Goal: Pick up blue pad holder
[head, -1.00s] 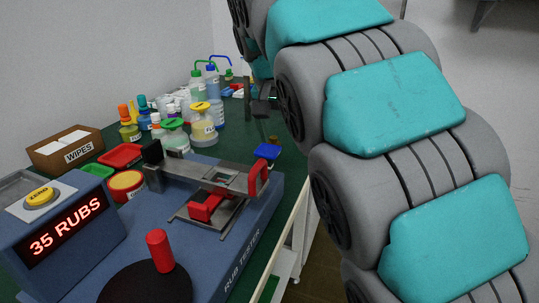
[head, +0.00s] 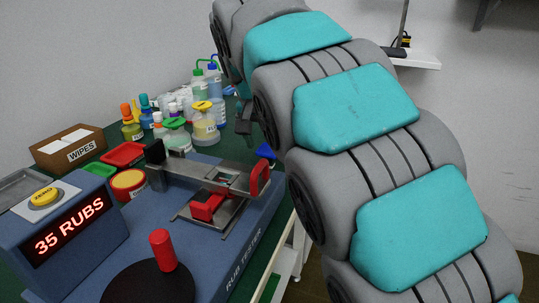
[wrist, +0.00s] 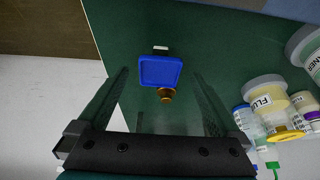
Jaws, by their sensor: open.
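The blue pad holder (wrist: 160,72) is a square blue piece with a brass-coloured knob (wrist: 166,95) at one side and a small light tab at the other. It rests on the dark green tabletop. In the wrist view my gripper (wrist: 161,78) is open and empty, with one finger to each side of the holder and apart from it. In the head view the holder (head: 265,152) shows behind the rub tester, partly covered by my arm. My gripper (head: 243,118) is there above the table, mostly hidden by my arm.
The blue rub tester (head: 225,255) with red parts fills the front of the table. Several bottles and jars (head: 175,135) stand behind it, and a jar (wrist: 265,95) is right of the gripper in the wrist view. A wipes box (head: 68,148) is at left. The table edge is near the holder.

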